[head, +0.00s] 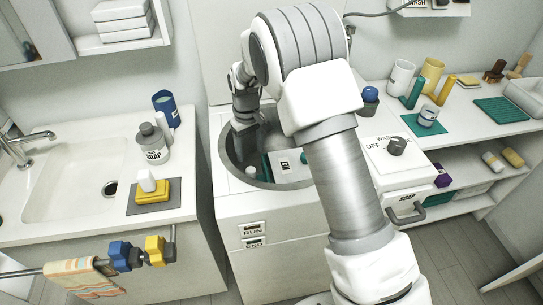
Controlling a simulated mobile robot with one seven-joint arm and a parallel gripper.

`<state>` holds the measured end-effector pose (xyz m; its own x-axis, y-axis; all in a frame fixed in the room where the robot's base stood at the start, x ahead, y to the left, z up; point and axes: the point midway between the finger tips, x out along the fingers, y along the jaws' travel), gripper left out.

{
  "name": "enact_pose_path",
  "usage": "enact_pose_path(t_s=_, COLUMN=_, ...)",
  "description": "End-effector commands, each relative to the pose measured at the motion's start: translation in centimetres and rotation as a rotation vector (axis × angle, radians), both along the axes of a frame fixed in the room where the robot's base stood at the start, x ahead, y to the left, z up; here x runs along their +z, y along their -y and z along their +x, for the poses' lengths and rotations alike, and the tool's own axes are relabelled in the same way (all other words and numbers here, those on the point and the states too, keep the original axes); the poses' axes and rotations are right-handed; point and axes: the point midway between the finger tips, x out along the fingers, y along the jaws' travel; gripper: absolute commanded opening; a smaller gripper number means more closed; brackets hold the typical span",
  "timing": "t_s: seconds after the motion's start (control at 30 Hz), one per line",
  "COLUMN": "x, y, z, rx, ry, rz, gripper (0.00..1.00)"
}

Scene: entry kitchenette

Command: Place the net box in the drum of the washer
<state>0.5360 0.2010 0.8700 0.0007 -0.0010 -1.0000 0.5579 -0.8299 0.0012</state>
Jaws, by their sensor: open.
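The washer (228,208) is a white top-loader with a round, grey-rimmed drum opening (229,168). Inside the opening are a teal piece (267,166), a pale labelled box-like thing (285,164) and a small whitish rounded thing (251,172). The label is too small to read, so I cannot tell whether that is the net box. My gripper (241,134) points down at the back left of the drum opening. It is open, and nothing shows between its fingers. My arm hides the right part of the drum opening.
A sink counter at left holds a soap bottle (152,143) and a yellow sponge (152,191). A blue cup (164,106) stands near the washer. A white unit with a knob (397,146) and shelves with cups are at right. A rail with a towel (78,279) runs in front.

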Motion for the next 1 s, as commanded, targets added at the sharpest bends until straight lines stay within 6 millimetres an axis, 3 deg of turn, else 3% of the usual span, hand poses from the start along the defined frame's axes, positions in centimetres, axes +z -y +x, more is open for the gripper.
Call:
enact_pose_path(t_s=0.23, x=1.4, y=0.6, z=-0.1, rx=-0.014, ry=0.01, rz=0.007, gripper=0.69)
enact_pose_path(t_s=0.47, x=9.1, y=4.3, z=-1.9, rx=-0.107, ry=0.077, rz=0.046, gripper=0.69)
enact_pose_path(t_s=0.7, x=16.9, y=9.1, z=-6.5, rx=-0.22, ry=0.159, rz=0.086, gripper=0.69)
enact_pose_path(t_s=1.0, x=23.2, y=14.3, z=-14.3, rx=-0.355, ry=0.269, rz=0.124, gripper=0.69)
